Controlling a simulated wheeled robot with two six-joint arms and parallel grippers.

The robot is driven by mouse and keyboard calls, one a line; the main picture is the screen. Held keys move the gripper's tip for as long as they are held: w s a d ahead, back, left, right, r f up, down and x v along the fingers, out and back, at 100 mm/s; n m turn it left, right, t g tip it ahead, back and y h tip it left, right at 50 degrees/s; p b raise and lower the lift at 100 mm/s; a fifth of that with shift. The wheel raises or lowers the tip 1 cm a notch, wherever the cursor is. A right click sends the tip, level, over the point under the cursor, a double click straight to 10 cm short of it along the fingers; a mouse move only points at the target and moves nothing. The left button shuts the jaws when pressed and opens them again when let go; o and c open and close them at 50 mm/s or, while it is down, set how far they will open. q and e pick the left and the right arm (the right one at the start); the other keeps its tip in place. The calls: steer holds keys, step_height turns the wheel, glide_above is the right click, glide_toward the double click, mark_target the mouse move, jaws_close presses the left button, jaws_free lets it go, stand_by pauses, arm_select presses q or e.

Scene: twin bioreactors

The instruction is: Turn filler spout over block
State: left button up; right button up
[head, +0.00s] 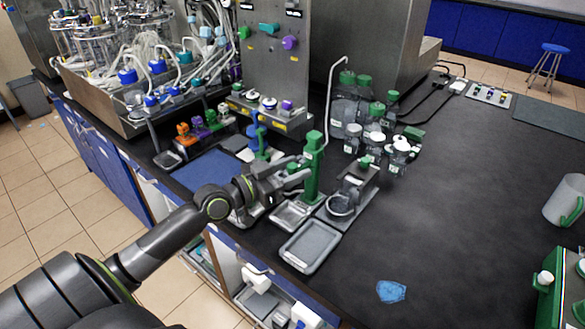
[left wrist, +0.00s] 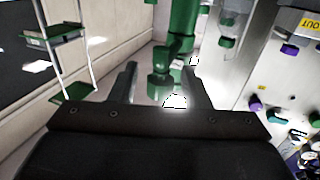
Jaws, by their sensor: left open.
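The filler is a green upright post (head: 313,168) with a thin pale tube rising from its top. It stands near the front edge of the black bench. My left gripper (head: 293,178) is at the left side of the post, its fingers open and pointing at it. In the left wrist view the green post (left wrist: 184,25) and a green knob-like part (left wrist: 160,85) show between the two spread fingers (left wrist: 160,78). I see no grip on it. A grey stand with a clear round cup (head: 341,205) is right of the post. I cannot tell which piece is the block.
A grey tray (head: 310,247) lies in front of the post, by the bench edge. Bottles with green caps (head: 347,80) stand behind. A blue mat (head: 208,172) lies to the left. A blue patch (head: 391,291) lies at the front; the right bench is mostly clear.

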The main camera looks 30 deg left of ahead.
arm_select(q)
steer(key=shift+c, duration=0.2)
jaws_close()
stand_by(0.3)
